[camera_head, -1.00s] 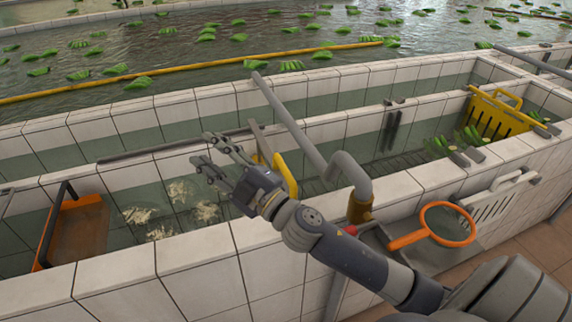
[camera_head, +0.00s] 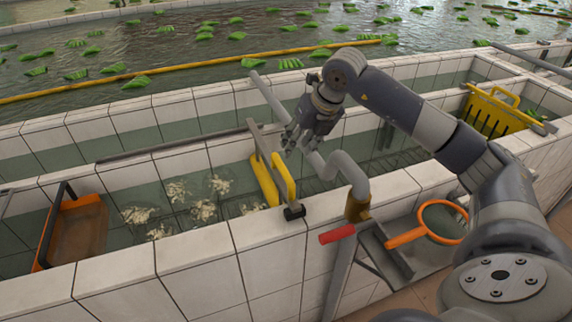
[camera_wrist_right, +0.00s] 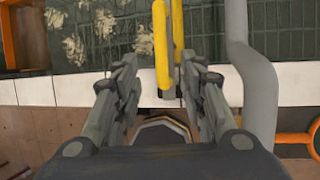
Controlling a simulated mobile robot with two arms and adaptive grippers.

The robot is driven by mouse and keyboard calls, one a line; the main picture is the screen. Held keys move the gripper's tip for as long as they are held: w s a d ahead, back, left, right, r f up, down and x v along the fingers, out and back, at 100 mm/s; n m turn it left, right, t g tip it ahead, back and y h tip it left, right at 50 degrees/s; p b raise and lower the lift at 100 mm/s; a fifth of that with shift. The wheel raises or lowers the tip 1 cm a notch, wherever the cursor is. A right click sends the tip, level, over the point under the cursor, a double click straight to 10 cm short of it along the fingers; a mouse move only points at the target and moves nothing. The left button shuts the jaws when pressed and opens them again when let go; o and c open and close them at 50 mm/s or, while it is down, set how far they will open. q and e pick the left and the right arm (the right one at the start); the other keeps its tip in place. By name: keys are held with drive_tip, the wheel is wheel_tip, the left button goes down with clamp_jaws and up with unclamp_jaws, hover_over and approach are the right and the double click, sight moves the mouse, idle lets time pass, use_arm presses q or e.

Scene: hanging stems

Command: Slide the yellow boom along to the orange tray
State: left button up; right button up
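In the wrist view the boom (camera_wrist_right: 160,40) and handle bar (camera_wrist_right: 178,30) run nearly parallel. The orange tray (camera_head: 95,203) sits in the channel's left end; part of it shows at the wrist view's top left (camera_wrist_right: 25,38). My right gripper (camera_head: 296,147) is open and empty, above and just right of the boom. In the wrist view its fingers (camera_wrist_right: 160,70) are spread either side of the two yellow bars. My left gripper is not visible.
Several pale clumps (camera_head: 203,210) float between boom and tray. A grey bent pipe (camera_head: 348,170) rises just right of the boom. An orange-rimmed net (camera_head: 442,222) lies right of it.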

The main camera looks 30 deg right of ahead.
sight(284, 167)
drive_tip(key=p+x, duration=0.3)
drive_tip(key=x, duration=0.7)
drive_tip(key=shift+d, duration=0.1)
drive_tip(key=shift+w+f, duration=0.15)
drive_tip(key=shift+f, duration=0.2)
drive_tip(key=shift+c, duration=0.6)
clamp_jaws()
